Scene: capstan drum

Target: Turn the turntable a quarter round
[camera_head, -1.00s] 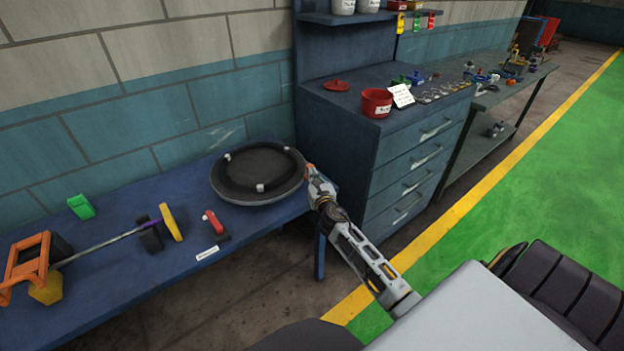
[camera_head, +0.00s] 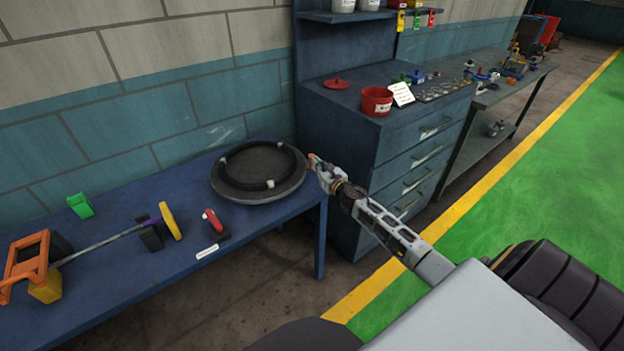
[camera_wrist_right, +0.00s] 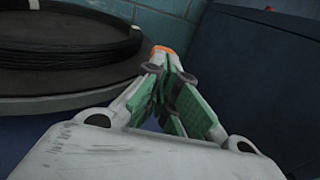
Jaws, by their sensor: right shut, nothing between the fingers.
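The turntable (camera_head: 218,187) is a round dark grey disc at the right end of the blue bench. A black ring of coiled cable with pale ties lies on it, and it also shows in the right wrist view (camera_wrist_right: 60,102) at the left. My right gripper (camera_head: 312,160) is at the turntable's right edge, with its orange fingertips close to the rim. In the right wrist view the fingers (camera_wrist_right: 165,55) are together and empty, beside the disc; a small gap seems to separate them. My left gripper is not in view.
The blue bench (camera_head: 120,280) holds a green block (camera_head: 80,205), a red-topped piece (camera_head: 212,222) and a rod with a yellow disc (camera_head: 171,221). A blue drawer cabinet (camera_head: 400,165) with a red pot (camera_head: 376,101) stands close right of my gripper. A brick wall is behind.

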